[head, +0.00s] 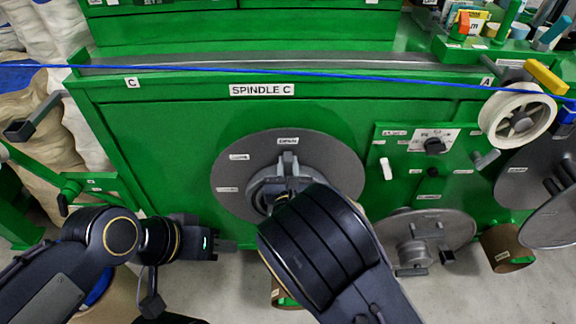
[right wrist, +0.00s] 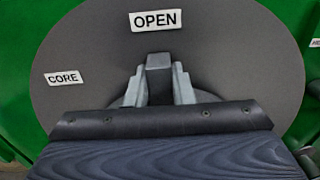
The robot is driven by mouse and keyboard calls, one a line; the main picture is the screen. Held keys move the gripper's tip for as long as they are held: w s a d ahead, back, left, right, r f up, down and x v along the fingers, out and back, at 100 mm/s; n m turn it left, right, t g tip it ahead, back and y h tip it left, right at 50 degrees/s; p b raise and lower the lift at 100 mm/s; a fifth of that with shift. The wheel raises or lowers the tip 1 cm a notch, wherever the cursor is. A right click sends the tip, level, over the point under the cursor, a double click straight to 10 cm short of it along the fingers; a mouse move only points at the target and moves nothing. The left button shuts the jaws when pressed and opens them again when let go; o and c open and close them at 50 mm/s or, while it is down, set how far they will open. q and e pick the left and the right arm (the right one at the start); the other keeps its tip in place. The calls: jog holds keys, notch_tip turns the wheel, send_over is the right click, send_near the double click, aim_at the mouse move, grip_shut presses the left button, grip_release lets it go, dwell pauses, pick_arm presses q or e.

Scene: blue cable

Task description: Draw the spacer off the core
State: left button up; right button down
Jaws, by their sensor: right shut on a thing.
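A large round grey disc (head: 238,165) stands upright on the green cabinet front under the SPINDLE C sign. At its centre is a paler grey round hub (head: 262,187), partly hidden by my right arm. My right gripper (right wrist: 159,85) is at this centre, its light grey fingers shut on a dark grey block (right wrist: 158,72) standing out from the disc. I cannot tell whether this block belongs to the spacer or the core. The disc carries labels OPEN (right wrist: 156,20) and CORE (right wrist: 64,78). My left gripper (head: 226,245) is low and left of the disc, apart from it; its fingers are unclear.
A second grey disc (head: 450,228) is low right, beside a brown cylinder (head: 505,247). A green bracket (head: 85,185) with cranks stands at left. Floor shows below.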

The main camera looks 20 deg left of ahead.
jog(key=shift+r, duration=0.2)
jog(key=shift+v, duration=1.05)
dwell(1.3)
jog(key=b+v, duration=0.1)
jog(key=v, duration=2)
jog(key=shift+s+b, duration=0.2)
jog(key=shift+b, duration=0.2)
dwell(1.3)
jog(key=shift+r, duration=0.1)
